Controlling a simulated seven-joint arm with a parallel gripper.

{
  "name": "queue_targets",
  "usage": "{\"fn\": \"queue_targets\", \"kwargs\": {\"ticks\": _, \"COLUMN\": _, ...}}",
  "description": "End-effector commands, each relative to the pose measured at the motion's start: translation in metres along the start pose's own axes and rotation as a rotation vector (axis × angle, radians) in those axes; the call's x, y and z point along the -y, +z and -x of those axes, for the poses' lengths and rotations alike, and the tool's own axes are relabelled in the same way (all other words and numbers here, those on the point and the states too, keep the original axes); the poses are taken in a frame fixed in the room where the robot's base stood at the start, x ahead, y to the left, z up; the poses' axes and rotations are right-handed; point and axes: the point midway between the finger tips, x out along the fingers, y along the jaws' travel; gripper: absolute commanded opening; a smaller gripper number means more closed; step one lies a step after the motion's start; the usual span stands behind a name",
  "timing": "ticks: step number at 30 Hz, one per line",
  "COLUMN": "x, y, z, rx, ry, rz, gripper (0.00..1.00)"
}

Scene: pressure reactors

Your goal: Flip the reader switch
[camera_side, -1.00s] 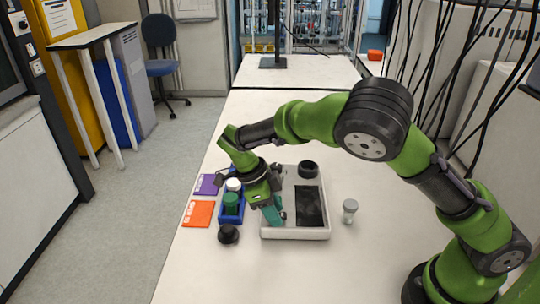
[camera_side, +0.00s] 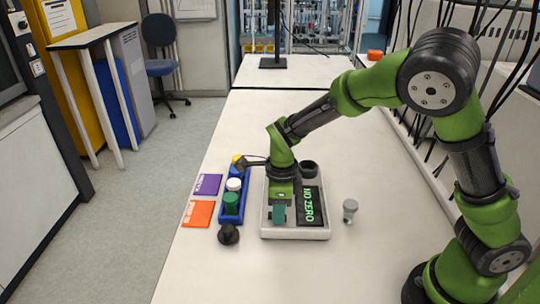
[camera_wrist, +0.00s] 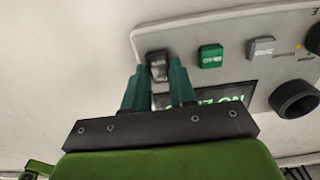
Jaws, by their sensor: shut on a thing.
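The reader (camera_side: 292,235) is a white box on the table, with a lit screen (camera_side: 311,205) showing green "NO ZERO" text. In the wrist view its pale panel (camera_wrist: 190,38) carries a black rocker switch (camera_wrist: 158,66), a green button (camera_wrist: 211,57) and a grey button (camera_wrist: 261,47). My gripper (camera_side: 279,214) points down over the reader's left part. In the wrist view its teal fingers (camera_wrist: 153,83) stand on either side of the switch, shut on it. The fingers and palm hide the lower part of the panel and some of the screen.
A blue rack (camera_side: 232,217) with capped vials stands left of the reader. Purple (camera_side: 208,184) and orange (camera_side: 198,213) cards lie beyond it. A black knob-like piece (camera_side: 228,235) is in front. A grey-capped vial (camera_side: 350,210) stands right. The reader has a round black well (camera_wrist: 294,99).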

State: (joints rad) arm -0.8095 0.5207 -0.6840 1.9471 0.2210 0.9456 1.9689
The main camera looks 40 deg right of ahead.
Motion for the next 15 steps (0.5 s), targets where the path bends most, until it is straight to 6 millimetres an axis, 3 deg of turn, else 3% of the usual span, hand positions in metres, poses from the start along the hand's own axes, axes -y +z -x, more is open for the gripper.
{"fn": "queue_targets", "kwargs": {"ticks": 10, "x": -0.0003, "y": -0.0004, "z": 0.0000, "rx": 0.015, "ry": 0.000, "rz": 0.000, "gripper": 0.00}}
{"fn": "queue_targets", "kwargs": {"ticks": 11, "x": -0.0003, "y": -0.0004, "z": 0.0000, "rx": 0.014, "ry": 0.000, "rz": 0.000, "gripper": 0.29}}
{"fn": "queue_targets", "kwargs": {"ticks": 15, "x": -0.0002, "y": -0.0004, "z": 0.0000, "rx": 0.014, "ry": 0.000, "rz": 0.000, "gripper": 0.50}}
